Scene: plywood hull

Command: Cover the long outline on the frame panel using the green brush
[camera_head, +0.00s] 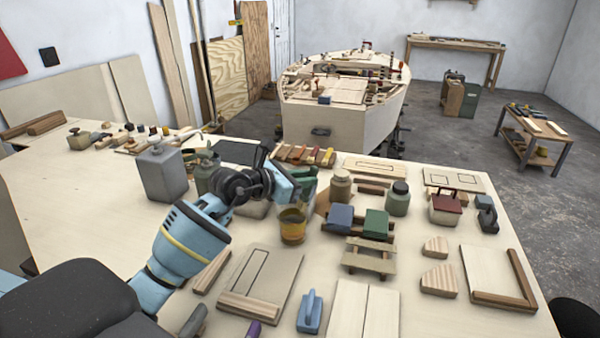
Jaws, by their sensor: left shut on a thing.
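My left gripper (296,187) reaches in from the left over the middle of the table, beside a group of jars and cans. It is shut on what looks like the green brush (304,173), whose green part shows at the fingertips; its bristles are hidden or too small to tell. A pale panel (286,262) with a long dark outline and a wood strip along its near edge lies at the front, right of my left forearm. Other outlined boards lie at the back, one with a long outline (373,167) and one with smaller outlines (454,181). My right gripper is out of view.
A yellow-brown can (292,226) stands just below the gripper. Jars (340,186), blue and green blocks (357,220) and a small wood rack (369,257) crowd the middle. A blue tool (310,312) stands right of the front panel.

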